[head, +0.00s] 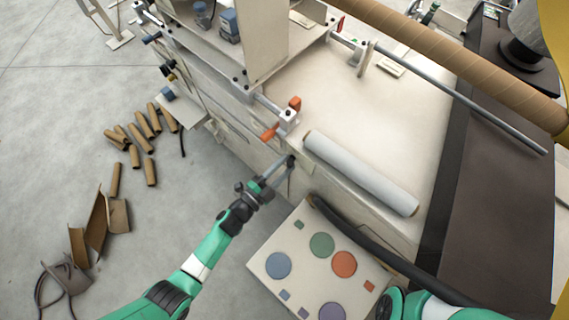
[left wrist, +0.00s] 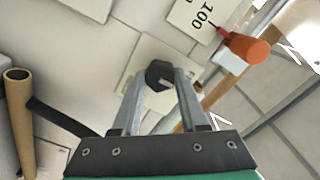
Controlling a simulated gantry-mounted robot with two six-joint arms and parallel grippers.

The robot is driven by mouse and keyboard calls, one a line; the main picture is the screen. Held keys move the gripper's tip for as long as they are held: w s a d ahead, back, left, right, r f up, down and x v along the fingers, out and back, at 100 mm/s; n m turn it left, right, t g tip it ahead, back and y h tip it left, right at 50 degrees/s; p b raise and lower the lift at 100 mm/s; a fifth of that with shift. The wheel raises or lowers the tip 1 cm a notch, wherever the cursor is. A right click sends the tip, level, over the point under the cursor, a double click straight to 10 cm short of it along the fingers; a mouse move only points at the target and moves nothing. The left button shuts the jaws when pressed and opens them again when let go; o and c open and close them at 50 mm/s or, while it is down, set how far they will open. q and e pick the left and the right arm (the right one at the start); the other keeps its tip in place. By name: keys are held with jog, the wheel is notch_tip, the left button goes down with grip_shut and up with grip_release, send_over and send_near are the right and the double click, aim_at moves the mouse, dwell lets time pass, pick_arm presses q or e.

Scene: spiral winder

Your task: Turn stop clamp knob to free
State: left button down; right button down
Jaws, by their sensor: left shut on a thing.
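My left gripper (head: 289,163) reaches the front side of the machine, below the orange handle (head: 270,132). It is shut on a black knob (head: 291,160), which matches the stop clamp knob. In the left wrist view the black knob (left wrist: 160,74) sits between the tips of the two grey fingers, in front of a pale plate (left wrist: 150,58). The orange handle (left wrist: 248,48) shows to its right there, apart from the fingers. The knob's turn position cannot be read. Part of my right arm shows at the lower right of the head view; its gripper is out of view.
A white roll (head: 362,172) lies on the machine's pale top. Cardboard tubes (head: 150,172) lie on the floor at left.

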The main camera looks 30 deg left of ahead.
dwell(0.3)
pick_arm(q)
jog(key=shift+c, duration=2.2)
grip_release()
jog(key=shift+s+a+r, duration=0.1)
jog(key=shift+s, duration=0.2)
jog(key=p+v, duration=0.3)
jog(key=v, duration=0.8)
jog(key=shift+p, duration=0.4)
